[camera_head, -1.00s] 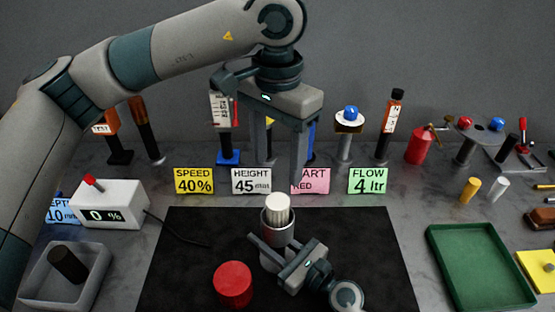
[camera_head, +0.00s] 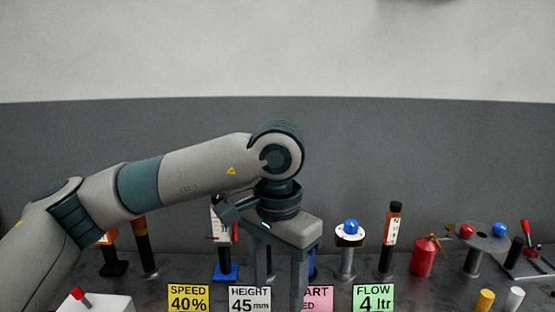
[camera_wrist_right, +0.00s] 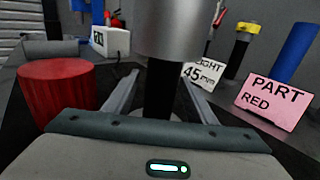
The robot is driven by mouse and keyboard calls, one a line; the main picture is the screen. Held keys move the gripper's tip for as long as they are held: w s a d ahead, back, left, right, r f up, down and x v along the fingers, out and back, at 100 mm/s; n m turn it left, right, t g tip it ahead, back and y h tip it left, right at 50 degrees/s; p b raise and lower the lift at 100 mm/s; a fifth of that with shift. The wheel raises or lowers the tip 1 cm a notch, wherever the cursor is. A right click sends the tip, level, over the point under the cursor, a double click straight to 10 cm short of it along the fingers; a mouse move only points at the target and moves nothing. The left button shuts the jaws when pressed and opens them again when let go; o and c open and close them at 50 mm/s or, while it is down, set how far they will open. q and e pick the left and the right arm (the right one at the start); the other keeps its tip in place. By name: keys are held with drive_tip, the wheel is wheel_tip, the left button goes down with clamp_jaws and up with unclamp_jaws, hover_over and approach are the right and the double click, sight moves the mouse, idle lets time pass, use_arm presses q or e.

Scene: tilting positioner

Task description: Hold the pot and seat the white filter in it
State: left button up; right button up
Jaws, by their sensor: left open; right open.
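The silver pot (camera_wrist_right: 180,28) fills the top middle of the right wrist view, above a dark post (camera_wrist_right: 160,90). My right gripper (camera_wrist_right: 161,82) is open, with one finger on each side of the post below the pot; I cannot tell whether they touch it. The white filter is not visible in either current view. My left gripper (camera_head: 280,288) is open and empty, pointing down in the head view, in front of the row of tools. The pot and right gripper are outside the head view.
A red cylinder (camera_wrist_right: 58,92) stands left of my right gripper. Sign cards, including the pink PART RED card (camera_wrist_right: 275,97) and green FLOW card (camera_head: 373,298), stand behind the work area. A blue-knobbed stand (camera_head: 348,238) and red canister (camera_head: 423,257) stand at the back.

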drive_tip(key=v, duration=1)
drive_tip(key=shift+s+d+r, duration=0.1)
drive_tip(key=shift+s+d, duration=0.1)
drive_tip(key=shift+d, duration=0.05)
